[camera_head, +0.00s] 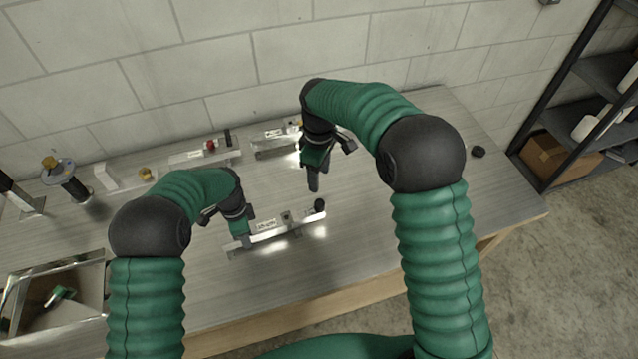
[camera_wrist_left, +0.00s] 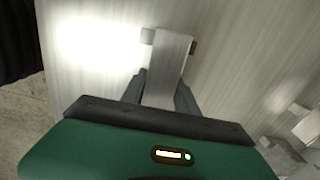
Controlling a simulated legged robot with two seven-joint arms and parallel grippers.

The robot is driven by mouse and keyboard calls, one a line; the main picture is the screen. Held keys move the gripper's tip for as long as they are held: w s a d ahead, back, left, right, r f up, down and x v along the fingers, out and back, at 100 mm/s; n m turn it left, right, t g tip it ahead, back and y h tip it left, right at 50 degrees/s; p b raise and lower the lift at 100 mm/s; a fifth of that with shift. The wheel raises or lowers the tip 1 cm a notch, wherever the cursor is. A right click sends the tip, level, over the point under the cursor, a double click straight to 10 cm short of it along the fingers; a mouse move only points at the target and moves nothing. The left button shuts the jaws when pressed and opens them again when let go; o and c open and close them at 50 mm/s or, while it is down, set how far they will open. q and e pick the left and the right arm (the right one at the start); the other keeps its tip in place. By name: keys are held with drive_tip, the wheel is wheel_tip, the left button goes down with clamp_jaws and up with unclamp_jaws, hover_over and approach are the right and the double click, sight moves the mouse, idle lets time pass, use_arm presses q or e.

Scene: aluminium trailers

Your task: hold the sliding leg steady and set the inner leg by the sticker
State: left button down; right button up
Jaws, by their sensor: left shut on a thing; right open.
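A metal sliding leg assembly (camera_head: 290,232) lies along the middle of the table. It has a white sticker (camera_head: 266,225) on its side, a small upright bracket in the middle and a black knob (camera_head: 320,205) at its right end. My left gripper (camera_head: 246,240) is shut on the leg's left end. In the left wrist view, the pale metal bar (camera_wrist_left: 168,62) lies between the left fingers (camera_wrist_left: 162,90). My right gripper (camera_head: 313,185) is open and empty, pointing down behind the leg's right end, apart from it. I cannot make out the inner leg separately.
Other metal parts stand along the back, one with a red knob (camera_head: 209,145) and another near the wall (camera_head: 272,147). A metal-rimmed bin (camera_head: 62,263) is at the front left. The table's right side is mostly clear.

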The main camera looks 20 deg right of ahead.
idle(0.3)
use_arm(q)
drive_tip(key=c, duration=0.8)
unclamp_jaws()
drive_tip(key=shift+c, duration=0.2)
drive_tip(key=shift+r, duration=0.1)
